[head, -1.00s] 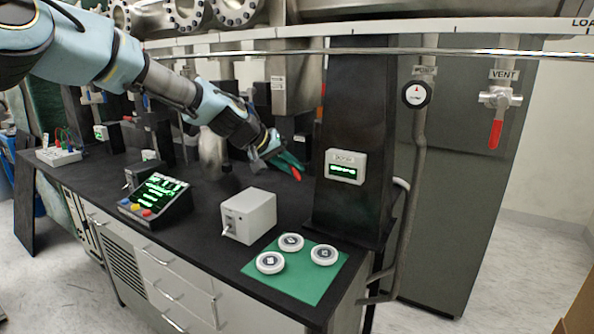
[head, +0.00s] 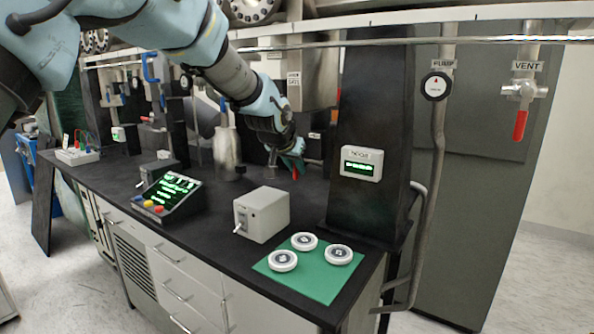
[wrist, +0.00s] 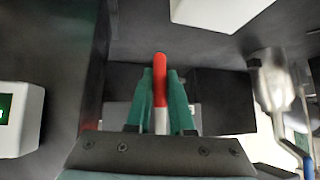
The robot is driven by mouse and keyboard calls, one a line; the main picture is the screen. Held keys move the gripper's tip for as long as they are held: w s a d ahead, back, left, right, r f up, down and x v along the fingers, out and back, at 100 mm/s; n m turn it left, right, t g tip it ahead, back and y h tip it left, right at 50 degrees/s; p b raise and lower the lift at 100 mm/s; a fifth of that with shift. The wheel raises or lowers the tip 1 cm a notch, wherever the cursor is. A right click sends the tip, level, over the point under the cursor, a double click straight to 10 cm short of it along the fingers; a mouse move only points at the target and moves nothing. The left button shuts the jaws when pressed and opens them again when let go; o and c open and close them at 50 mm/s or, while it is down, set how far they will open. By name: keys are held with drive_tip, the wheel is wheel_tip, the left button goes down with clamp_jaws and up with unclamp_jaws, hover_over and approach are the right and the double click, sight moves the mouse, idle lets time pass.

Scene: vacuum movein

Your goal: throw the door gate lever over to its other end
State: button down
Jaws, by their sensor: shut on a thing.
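The lever has a red grip on a pale shaft. In the wrist view the lever (wrist: 160,82) lies between the two green fingers of my gripper (wrist: 161,85), which is shut on it. In the head view my gripper (head: 292,163) is at the back of the bench, just left of the black column, and the red lever tip (head: 295,173) shows below the fingers. The lever's base and pivot are hidden behind the gripper. A small label plate (head: 293,79) hangs above, on the steel housing.
The black column (head: 372,125) with a green display box (head: 361,163) stands close on the right. A grey switch box (head: 261,214), a green mat (head: 312,276) with white discs and a control console (head: 170,192) are on the bench. A steel rail crosses above.

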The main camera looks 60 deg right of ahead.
drive_tip(key=shift+w+a, duration=0.1)
drive_tip(key=shift+w, duration=0.45)
drive_tip(key=c, duration=0.8)
unclamp_jaws()
drive_tip(key=shift+c, duration=0.2)
drive_tip(key=shift+s, duration=0.15)
drive_tip(key=b+v, duration=0.2)
drive_tip(key=v, duration=0.8)
drive_tip(key=shift+a+r, duration=0.2)
drive_tip(key=shift+a, duration=0.05)
drive_tip(key=shift+s, duration=0.1)
